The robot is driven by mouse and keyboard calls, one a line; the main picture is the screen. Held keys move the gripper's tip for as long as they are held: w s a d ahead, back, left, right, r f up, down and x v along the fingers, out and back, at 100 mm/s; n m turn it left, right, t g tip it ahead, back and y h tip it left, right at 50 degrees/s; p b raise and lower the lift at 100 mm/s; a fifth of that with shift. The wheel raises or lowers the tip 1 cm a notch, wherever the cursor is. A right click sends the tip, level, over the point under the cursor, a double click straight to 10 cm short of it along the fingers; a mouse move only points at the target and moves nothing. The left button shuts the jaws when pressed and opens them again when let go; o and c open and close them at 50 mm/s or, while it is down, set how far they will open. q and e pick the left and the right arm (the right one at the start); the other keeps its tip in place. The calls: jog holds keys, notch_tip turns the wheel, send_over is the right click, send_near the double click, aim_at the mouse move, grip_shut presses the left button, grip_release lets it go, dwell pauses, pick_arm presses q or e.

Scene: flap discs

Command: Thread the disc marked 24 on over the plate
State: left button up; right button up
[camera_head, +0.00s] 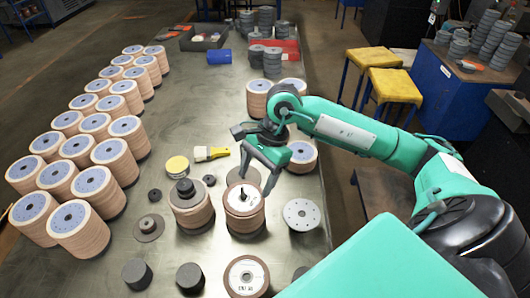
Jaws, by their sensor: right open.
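My right gripper (257,182) is open and empty, its fingers pointing down just above a disc stack (246,222) with a pale top and a dark upright pin (243,195). I cannot tell whether the fingers touch it. A front disc stack (246,277) has a pale label with small marks; I cannot surely read 24 on it or on any other disc. A round pale plate (302,214) with small holes lies flat to the right. A dark, flat round plate with a knob (149,227) lies to the left. My left gripper is out of view.
Several tan disc stacks with blue-grey tops (91,182) fill the table's left side. A stack with a dark knob (190,205) stands left of the gripper. A brush (210,153), a yellow-lidded tin (177,165) and dark cylinders (190,277) stand nearby. Bare table lies between them.

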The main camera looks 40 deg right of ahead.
jog(key=b+v, duration=0.2)
jog(key=v, duration=0.8)
